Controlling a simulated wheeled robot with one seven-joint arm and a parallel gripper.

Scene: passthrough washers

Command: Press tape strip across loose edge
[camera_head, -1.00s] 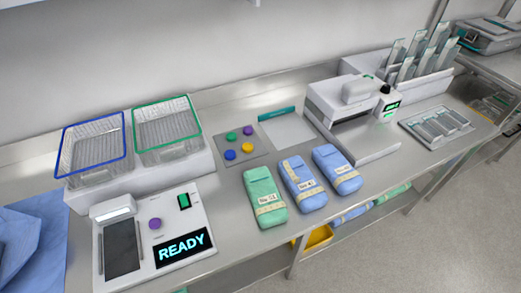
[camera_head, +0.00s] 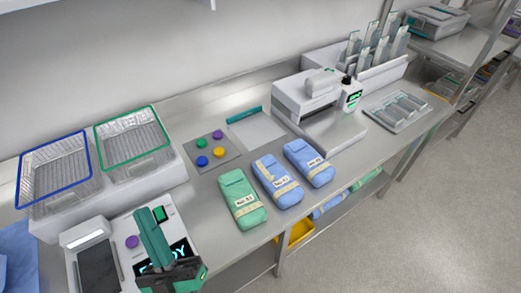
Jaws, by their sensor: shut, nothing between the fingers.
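Three wrapped packs with labels and pale tape strips lie side by side on the steel counter: a green pack (camera_head: 242,198), a middle blue pack (camera_head: 277,181) and a right blue pack (camera_head: 309,163). The green pack has a tape strip (camera_head: 248,210) across its lower part. The middle pack has a strip across its lower part and another pale strip (camera_head: 266,171) along its upper left. I cannot tell which edge is loose. My gripper (camera_head: 148,213) is shut and empty, above the display device, left of the green pack and apart from it.
The display device (camera_head: 92,263) stands front left, partly hidden by my gripper. Blue-rimmed (camera_head: 55,203) and green-rimmed (camera_head: 130,165) baskets stand behind it. A board with coloured buttons (camera_head: 228,155), a white printer-like machine (camera_head: 305,100) and a tray (camera_head: 396,112) stand farther back.

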